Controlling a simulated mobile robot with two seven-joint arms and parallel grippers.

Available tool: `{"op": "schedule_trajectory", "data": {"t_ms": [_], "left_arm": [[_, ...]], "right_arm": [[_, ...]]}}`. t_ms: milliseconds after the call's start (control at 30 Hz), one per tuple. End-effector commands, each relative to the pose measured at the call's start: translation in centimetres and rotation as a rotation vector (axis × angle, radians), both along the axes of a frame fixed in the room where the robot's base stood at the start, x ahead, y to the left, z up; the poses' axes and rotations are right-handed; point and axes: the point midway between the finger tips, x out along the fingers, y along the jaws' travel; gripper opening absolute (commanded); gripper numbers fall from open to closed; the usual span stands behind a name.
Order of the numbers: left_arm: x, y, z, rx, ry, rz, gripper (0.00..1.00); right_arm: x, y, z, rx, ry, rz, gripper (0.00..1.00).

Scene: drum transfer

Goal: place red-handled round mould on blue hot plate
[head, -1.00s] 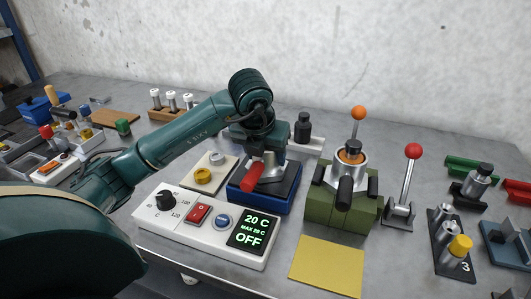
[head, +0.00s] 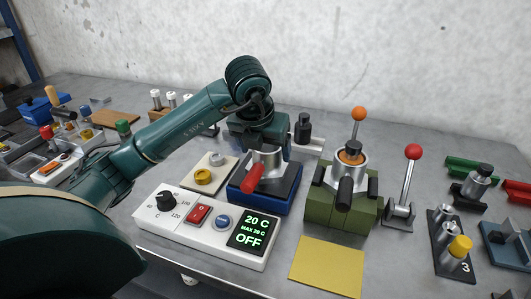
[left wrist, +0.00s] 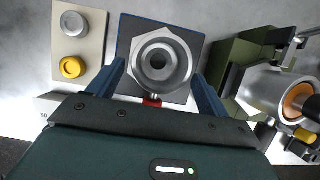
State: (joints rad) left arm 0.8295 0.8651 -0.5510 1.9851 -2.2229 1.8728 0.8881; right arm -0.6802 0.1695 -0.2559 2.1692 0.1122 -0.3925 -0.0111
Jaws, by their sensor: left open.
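The round metal mould (head: 267,161) stands upright on the dark top of the blue hot plate (head: 262,204), with its red handle (head: 253,179) pointing toward the front. My left gripper (head: 262,145) is above the mould, jaws open. In the left wrist view the mould (left wrist: 176,47) shows from above, on the hot plate (left wrist: 134,30), between the two spread fingers (left wrist: 160,72), with gaps on both sides. Its red handle (left wrist: 152,102) is partly hidden by the gripper body. My right gripper is not in view.
A white control box (head: 205,231) in front reads 20 C and OFF. A pale board with a yellow knob (head: 203,177) is left of the hot plate. A green fixture (head: 335,207) with an orange-knobbed lever stands close on the right. A yellow sheet (head: 327,266) lies in front.

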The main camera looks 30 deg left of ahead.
Motion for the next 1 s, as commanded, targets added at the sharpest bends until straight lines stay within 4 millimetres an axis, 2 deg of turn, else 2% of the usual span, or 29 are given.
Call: {"op": "schedule_trajectory", "data": {"t_ms": [33, 200, 400, 567, 1000], "left_arm": [[-0.3, -0.1, 1.3, 0.0, -0.007, -0.001, 0.78], [-1.7, -0.4, 4.9, 0.001, -0.008, 0.0, 0.78], [-3.0, -0.6, 7.9, 0.002, -0.006, 0.0, 0.78], [-3.4, -0.8, 8.7, 0.001, -0.003, 0.001, 0.78], [-3.5, -0.8, 8.7, 0.0, -0.001, 0.001, 0.78]], "right_arm": [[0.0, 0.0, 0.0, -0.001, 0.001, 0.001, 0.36], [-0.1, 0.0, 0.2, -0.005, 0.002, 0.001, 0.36], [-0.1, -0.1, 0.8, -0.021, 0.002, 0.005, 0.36], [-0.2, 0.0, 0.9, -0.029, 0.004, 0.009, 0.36], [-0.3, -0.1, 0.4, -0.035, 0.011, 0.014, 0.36]]}}
